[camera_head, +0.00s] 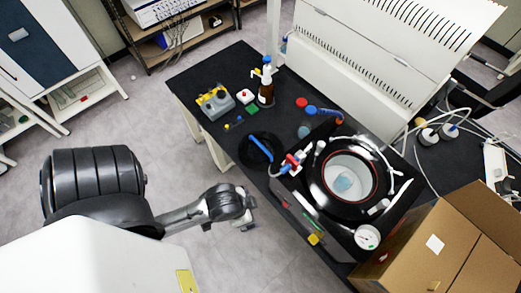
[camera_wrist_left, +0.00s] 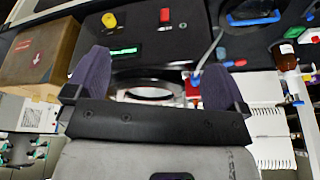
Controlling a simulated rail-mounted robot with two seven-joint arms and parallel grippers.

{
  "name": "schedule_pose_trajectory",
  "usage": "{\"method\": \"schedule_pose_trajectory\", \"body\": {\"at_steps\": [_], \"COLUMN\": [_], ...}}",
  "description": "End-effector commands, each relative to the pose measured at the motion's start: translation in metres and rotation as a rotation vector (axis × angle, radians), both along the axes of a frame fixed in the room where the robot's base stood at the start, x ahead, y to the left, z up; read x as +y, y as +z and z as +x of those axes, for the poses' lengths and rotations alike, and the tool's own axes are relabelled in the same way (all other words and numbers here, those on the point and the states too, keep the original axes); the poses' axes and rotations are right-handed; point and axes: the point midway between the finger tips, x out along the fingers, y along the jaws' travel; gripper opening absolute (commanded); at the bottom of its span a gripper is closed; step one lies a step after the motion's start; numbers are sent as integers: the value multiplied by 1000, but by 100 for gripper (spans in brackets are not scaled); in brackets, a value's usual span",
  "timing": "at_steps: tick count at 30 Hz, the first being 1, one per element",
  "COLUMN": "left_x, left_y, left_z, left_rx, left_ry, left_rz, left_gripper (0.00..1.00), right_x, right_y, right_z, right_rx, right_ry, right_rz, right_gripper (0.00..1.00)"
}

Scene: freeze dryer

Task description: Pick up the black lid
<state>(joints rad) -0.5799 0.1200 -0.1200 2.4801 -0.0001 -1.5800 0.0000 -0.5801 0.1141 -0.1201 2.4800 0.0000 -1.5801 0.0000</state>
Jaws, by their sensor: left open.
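The black lid (camera_head: 253,157) is a round dark disc with a blue bar across it. It lies on the black table top, left of the freeze dryer in the head view. It also seems to show at the top right of the left wrist view (camera_wrist_left: 238,20), partly cut off by the frame edge. My left gripper (camera_head: 247,221) is in front of the table edge, apart from the lid. Its two dark fingers (camera_wrist_left: 150,70) are spread with nothing between them. My right gripper is not in view.
The freeze dryer (camera_head: 312,190) has an open round chamber with a red ring and valves around it. A cardboard box (camera_head: 455,250) stands at the right.

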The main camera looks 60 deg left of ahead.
Motion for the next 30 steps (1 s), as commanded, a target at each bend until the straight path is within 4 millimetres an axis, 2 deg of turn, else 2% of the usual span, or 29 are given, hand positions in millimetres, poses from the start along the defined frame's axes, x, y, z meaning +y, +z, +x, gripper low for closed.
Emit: {"method": "schedule_pose_trajectory", "body": {"at_steps": [2,23,30], "left_x": [0,0,0], "left_y": [0,0,-1], "left_z": [0,0,0], "left_rx": [0,0,1], "left_ry": [0,0,0], "left_rz": [0,0,0], "left_gripper": [98,31,29], "right_x": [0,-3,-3], "right_y": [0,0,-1], "right_z": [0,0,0], "right_rx": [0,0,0], "right_ry": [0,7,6], "right_rz": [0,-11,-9], "right_gripper": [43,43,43]}}
